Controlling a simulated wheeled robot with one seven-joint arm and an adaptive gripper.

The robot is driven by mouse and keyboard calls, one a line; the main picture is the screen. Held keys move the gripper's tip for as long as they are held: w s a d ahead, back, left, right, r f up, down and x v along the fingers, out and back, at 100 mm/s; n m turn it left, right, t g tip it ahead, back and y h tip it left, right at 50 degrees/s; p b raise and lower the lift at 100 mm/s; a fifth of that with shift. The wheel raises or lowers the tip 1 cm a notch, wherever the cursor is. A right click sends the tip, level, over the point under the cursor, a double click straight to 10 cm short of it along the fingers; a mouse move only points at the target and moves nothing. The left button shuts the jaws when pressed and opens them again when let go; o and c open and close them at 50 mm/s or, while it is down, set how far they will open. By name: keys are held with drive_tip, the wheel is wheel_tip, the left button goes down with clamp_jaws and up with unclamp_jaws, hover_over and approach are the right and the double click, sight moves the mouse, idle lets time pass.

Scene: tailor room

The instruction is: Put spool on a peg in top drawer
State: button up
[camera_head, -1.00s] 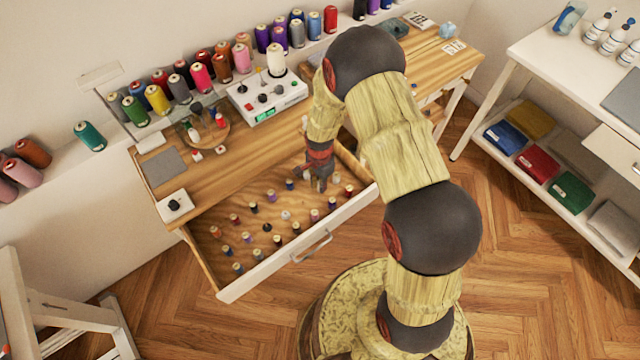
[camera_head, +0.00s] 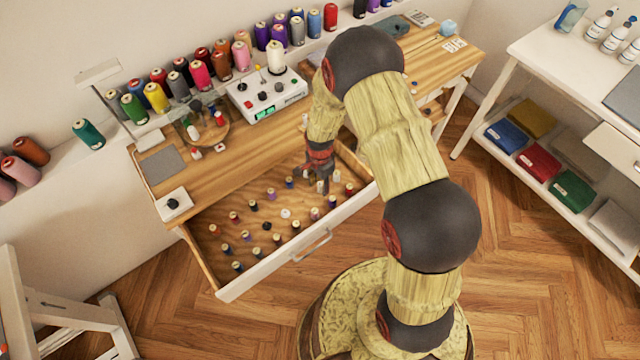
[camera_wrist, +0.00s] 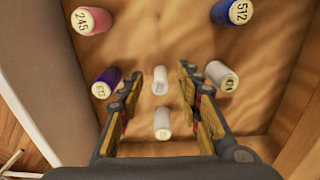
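The top drawer (camera_head: 205,272) is pulled open and holds several small upright spools. My gripper (camera_head: 323,187) is low over its right part, pointing down. In the wrist view my gripper (camera_wrist: 160,98) is open, with wide gaps inside its fingers. A pale spool (camera_wrist: 162,122) with a labelled top stands between the fingers, apart from both. A smaller whitish upright piece (camera_wrist: 160,80), a spool or a bare peg, stands just beyond it. A purple spool (camera_wrist: 106,83) is beside the left finger and a white spool (camera_wrist: 222,76) beside the right finger. Whether pegs are under the spools is hidden.
A pink spool (camera_wrist: 92,20) and a dark blue spool (camera_wrist: 232,12) stand farther off. The drawer front (camera_head: 300,252) and side walls bound the space.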

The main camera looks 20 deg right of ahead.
drive_tip(key=shift+r, duration=0.1)
wheel_tip(320, 180, up, 12)
idle(0.5)
drive_tip(key=s+n+g, duration=0.1)
drive_tip(key=s+n, duration=0.4)
drive_tip(key=s+r+n+t, duration=0.2)
drive_tip(key=s+r, duration=0.3)
drive_tip(key=r, duration=0.6)
drive_tip(key=s+r+n+t, duration=0.2)
drive_tip(key=s+r+n, duration=0.2)
drive_tip(key=r, duration=0.8)
drive_tip(key=s+r+n+t, duration=0.2)
drive_tip(key=s+r+n, duration=0.1)
drive_tip(key=s+r, duration=0.5)
wheel_tip(320, 180, up, 3)
drive_tip(key=shift+r+n+t, duration=0.2)
drive_tip(key=shift+n+t, duration=0.1)
